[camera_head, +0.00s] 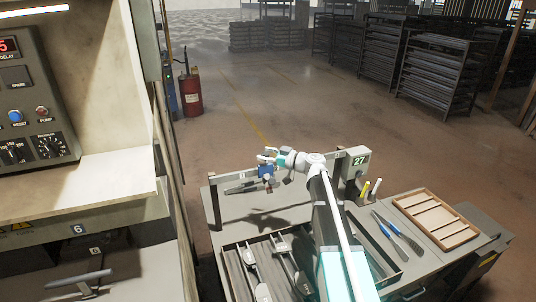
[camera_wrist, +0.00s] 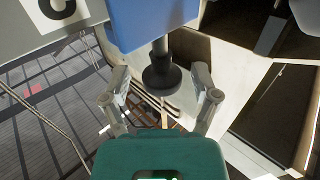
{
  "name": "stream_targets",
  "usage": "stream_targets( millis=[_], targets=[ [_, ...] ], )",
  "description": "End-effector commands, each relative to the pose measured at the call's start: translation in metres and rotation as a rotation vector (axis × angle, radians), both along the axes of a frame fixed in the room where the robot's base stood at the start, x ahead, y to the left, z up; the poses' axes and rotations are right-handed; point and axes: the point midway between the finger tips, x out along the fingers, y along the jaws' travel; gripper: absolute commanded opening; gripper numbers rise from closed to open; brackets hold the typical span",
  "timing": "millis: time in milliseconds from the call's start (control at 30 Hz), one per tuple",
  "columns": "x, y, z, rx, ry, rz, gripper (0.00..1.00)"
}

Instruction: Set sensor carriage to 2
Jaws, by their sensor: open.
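The sensor carriage appears to be the small blue block (camera_head: 266,171) at the far bench's raised rail (camera_head: 322,163). In the wrist view the blue block (camera_wrist: 150,22) fills the top middle, with a black stem and round black foot (camera_wrist: 161,76) below it. My gripper (camera_head: 266,157) is at the block in the head view. In the wrist view my gripper (camera_wrist: 160,82) is open, its fingers to either side of the black foot in the picture. I cannot tell whether they touch it. No position marks for the carriage are legible.
A "27" sign (camera_head: 359,161) stands at the rail's right end. A tray of metal parts (camera_head: 228,270) lies in front, with blue-handled tools (camera_head: 398,235) and a wooden tray (camera_head: 436,217) to the right. A control cabinet (camera_head: 95,60) stands left. A "C" label (camera_wrist: 52,12) shows top left.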

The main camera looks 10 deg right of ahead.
Motion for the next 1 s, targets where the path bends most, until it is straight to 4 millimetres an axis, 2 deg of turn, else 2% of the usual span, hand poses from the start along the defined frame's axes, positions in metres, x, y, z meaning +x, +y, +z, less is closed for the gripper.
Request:
stream_targets(
  millis=[167, 367, 1000],
  targets=[
    [-0.002, -0.003, 0.0, 0.0, 0.0, 0.0, 0.78],
    [-0.01, -0.015, 0.0, 0.0, 0.0, -0.001, 0.78],
    [-0.057, -0.09, 0.0, -0.001, 0.001, -0.003, 0.78]
  ],
)
